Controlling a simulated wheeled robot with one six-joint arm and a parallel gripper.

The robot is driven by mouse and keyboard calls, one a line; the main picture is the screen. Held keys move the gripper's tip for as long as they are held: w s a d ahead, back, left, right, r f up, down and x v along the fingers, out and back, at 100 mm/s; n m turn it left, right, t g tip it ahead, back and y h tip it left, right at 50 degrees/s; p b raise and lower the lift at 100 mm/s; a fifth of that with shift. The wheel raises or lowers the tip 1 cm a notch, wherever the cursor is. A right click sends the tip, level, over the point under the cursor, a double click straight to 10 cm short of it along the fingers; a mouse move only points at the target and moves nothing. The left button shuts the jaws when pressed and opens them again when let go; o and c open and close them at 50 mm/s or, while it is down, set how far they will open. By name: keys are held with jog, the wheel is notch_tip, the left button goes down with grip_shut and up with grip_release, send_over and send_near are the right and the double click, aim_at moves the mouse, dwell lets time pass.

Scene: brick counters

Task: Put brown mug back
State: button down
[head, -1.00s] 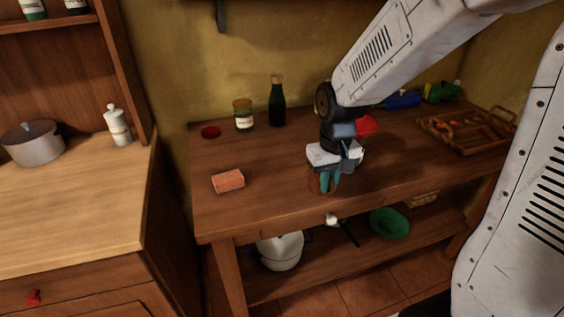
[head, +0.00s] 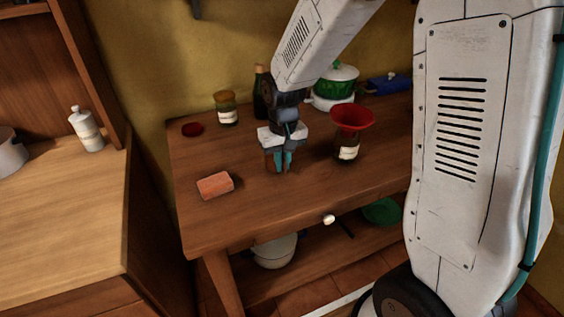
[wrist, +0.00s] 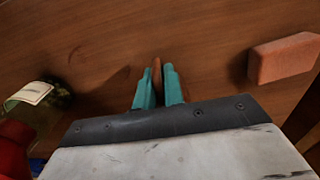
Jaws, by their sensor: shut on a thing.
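My gripper (head: 281,166) is low over the brown wooden table (head: 310,195), with its teal fingers pointing down. It also shows in the wrist view (wrist: 158,88), where the fingers are close together around a narrow brown piece (wrist: 156,68). I take this piece to be the brown mug, and a bit of brown (head: 269,161) also shows beside the fingers in the head view. Most of the mug is hidden by the gripper. I cannot tell whether it touches the tabletop.
An orange-red brick (head: 215,185) lies left of my gripper. A jar with a red funnel (head: 351,119) stands to the right. The front left tabletop is clear.

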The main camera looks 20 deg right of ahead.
jog(key=shift+f, duration=0.5)
jog(key=shift+f, duration=0.15)
jog(key=c, duration=1.5)
grip_release()
notch_tip(320, 180, up, 11)
jog(key=shift+s+r, duration=0.1)
jog(key=shift+r, duration=0.1)
jog(key=shift+s+r, duration=0.1)
jog(key=shift+r, duration=0.5)
jog(key=s+d+r, duration=0.1)
jog(key=s+r, duration=0.2)
jog(key=s, duration=0.9)
jog(key=s+d+r+t, duration=0.1)
jog(key=s+d+r, duration=0.1)
jog(key=s, duration=1.1)
jog(key=shift+s+r, duration=0.25)
jog(key=shift+r, duration=0.6)
